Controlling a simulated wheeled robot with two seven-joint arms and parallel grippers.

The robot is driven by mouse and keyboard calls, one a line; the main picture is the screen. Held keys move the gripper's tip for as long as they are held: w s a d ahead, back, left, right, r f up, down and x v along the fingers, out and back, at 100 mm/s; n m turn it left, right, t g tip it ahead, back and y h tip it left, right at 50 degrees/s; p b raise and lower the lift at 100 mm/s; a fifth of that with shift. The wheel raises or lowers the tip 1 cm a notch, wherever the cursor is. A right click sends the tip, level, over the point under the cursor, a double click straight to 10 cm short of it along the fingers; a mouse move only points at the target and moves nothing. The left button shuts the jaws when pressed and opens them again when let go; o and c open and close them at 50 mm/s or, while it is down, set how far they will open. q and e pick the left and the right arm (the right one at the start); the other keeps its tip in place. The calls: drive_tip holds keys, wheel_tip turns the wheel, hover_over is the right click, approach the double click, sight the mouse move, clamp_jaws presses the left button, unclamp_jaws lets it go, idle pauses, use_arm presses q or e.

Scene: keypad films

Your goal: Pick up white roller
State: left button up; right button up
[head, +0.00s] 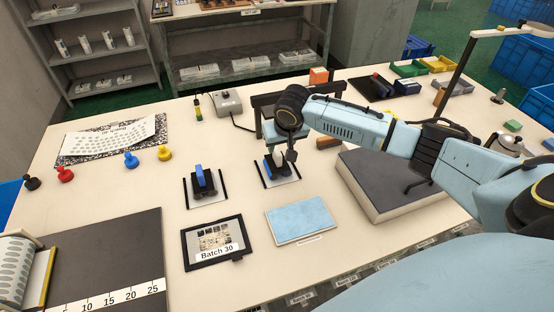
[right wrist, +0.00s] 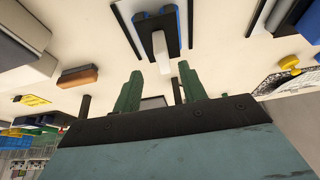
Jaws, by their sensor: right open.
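The white roller (head: 280,160) stands on a small dark pad with black side rails near the middle of the table, partly hidden by my gripper in the head view. A blue part shows beside it. In the right wrist view, a white part of it (right wrist: 161,45) shows beyond my fingertips. My right gripper (head: 289,148) points down just above and behind the roller. Its two green fingers (right wrist: 160,74) are open, with nothing clearly held between them. I cannot tell whether they touch the roller. My left gripper is not in view.
A blue-topped roller (head: 201,180) stands on a similar pad to the left. A light blue pad (head: 301,220) and the Batch 30 frame (head: 213,243) lie in front. A thick grey-topped slab (head: 378,185) lies to the right, under my right arm.

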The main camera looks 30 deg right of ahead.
sight(277, 151)
drive_tip(key=b+x, duration=0.1)
drive_tip(key=x, duration=0.3)
drive_tip(key=shift+w+a+f, duration=0.15)
drive_tip(key=shift+w, duration=0.1)
drive_tip(key=shift+w+f, duration=0.1)
drive_tip(key=shift+f, duration=0.1)
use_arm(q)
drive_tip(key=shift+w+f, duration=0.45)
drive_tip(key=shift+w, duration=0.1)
use_arm(e)
clamp_jaws()
